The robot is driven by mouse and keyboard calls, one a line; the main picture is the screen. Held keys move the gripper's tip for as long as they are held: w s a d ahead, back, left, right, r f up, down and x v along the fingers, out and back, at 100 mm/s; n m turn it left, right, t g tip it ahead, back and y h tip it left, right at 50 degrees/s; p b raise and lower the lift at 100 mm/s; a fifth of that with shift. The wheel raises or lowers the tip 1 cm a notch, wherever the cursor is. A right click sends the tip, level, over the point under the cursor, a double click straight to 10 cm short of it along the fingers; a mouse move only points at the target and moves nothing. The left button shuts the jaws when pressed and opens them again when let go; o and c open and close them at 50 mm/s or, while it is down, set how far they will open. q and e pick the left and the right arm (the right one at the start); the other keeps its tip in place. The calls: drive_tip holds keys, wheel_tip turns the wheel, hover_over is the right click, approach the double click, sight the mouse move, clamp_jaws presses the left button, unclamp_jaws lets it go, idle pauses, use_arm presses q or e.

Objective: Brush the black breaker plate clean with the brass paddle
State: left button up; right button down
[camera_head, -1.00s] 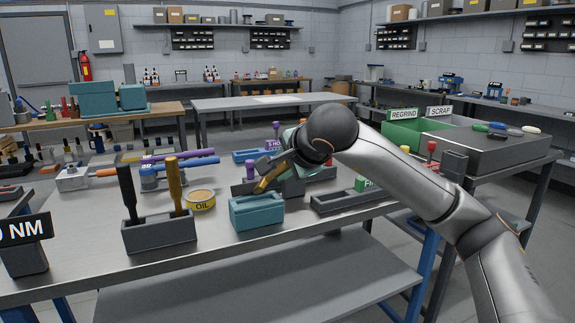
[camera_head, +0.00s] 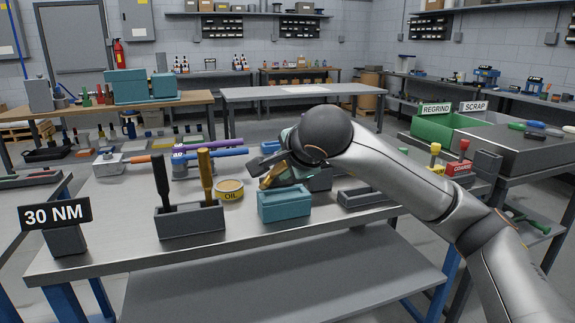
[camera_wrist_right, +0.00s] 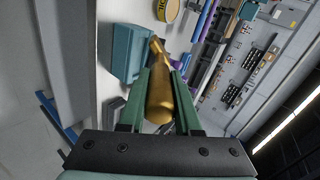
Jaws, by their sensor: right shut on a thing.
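My right gripper (camera_wrist_right: 160,100) is shut on a brass tool (camera_wrist_right: 161,95), seemingly the brass paddle, with a thick handle and a narrower neck. In the head view the brass tool (camera_head: 270,178) is partly hidden by my right gripper (camera_head: 275,165), just above and behind a teal box (camera_head: 285,205). The teal box also shows in the wrist view (camera_wrist_right: 128,55), beside the tool's tip. Another brass-coloured handle (camera_head: 206,175) stands beside a black one (camera_head: 161,182) in a grey holder (camera_head: 190,221). I cannot pick out the black breaker plate. My left gripper is out of view.
A yellow OIL tin (camera_head: 230,190) sits between the grey holder and the teal box. A 30 NM sign (camera_head: 54,214) stands at the bench's left end. A grey tray (camera_head: 362,197) lies right of the teal box. The front strip of bench is bare.

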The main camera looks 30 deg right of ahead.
drive_tip(key=shift+s, duration=0.1)
drive_tip(key=s, duration=0.1)
drive_tip(key=s+b, duration=0.1)
drive_tip(key=s, duration=0.1)
drive_tip(key=shift+s+a, duration=0.1)
drive_tip(key=shift+a, duration=0.3)
drive_tip(key=shift+s+a+b, duration=0.15)
drive_tip(key=shift+s, duration=0.45)
drive_tip(key=shift+s+a+b, duration=0.15)
drive_tip(key=shift+s, duration=0.45)
drive_tip(key=shift+s+a+b, duration=0.15)
drive_tip(key=shift+s+a, duration=0.05)
drive_tip(key=shift+s, duration=0.55)
drive_tip(key=shift+s+a+b, duration=0.15)
drive_tip(key=shift+s, duration=0.6)
